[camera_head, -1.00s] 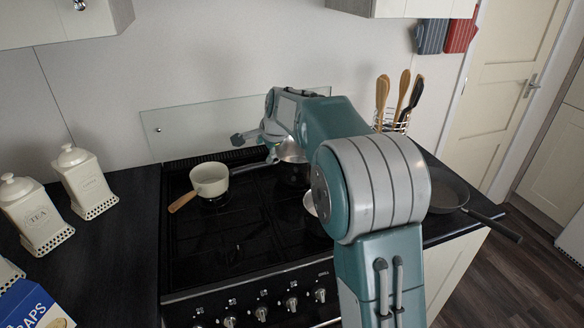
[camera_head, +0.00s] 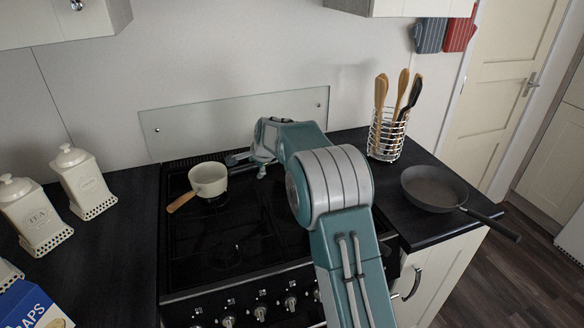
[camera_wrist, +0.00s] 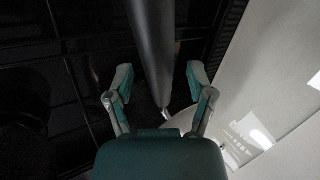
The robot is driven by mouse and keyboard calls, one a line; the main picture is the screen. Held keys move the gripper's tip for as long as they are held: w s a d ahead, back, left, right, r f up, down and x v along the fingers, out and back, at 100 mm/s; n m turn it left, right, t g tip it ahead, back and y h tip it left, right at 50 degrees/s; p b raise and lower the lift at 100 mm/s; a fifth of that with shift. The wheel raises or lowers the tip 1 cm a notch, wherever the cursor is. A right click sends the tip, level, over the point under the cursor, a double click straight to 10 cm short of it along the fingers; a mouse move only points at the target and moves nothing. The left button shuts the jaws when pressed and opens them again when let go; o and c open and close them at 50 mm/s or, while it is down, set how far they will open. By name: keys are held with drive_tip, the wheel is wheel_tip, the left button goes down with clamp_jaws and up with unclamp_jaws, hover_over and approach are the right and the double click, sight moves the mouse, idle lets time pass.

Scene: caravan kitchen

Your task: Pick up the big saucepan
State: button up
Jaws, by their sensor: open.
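My gripper (camera_head: 238,160) is low over the back of the hob, just right of a cream pan. In the wrist view my gripper (camera_wrist: 161,78) is open, with one finger on each side of a long dark handle (camera_wrist: 150,35). The handle, which looks like the big saucepan's, runs down the picture between the fingers; I cannot tell if they touch it. The saucepan's body is hidden behind my arm in the head view and out of sight in the wrist view.
The cream pan (camera_head: 208,178) with a wooden handle stands on the black hob (camera_head: 215,240). A glass splashback (camera_head: 210,118) is close behind. A frying pan (camera_head: 432,188) and a utensil rack (camera_head: 386,135) stand on the right counter. Cream canisters (camera_head: 82,180) stand left.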

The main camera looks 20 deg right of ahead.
drive_tip(key=shift+a, duration=0.15)
drive_tip(key=c, duration=0.9)
clamp_jaws()
drive_tip(key=shift+r, duration=0.15)
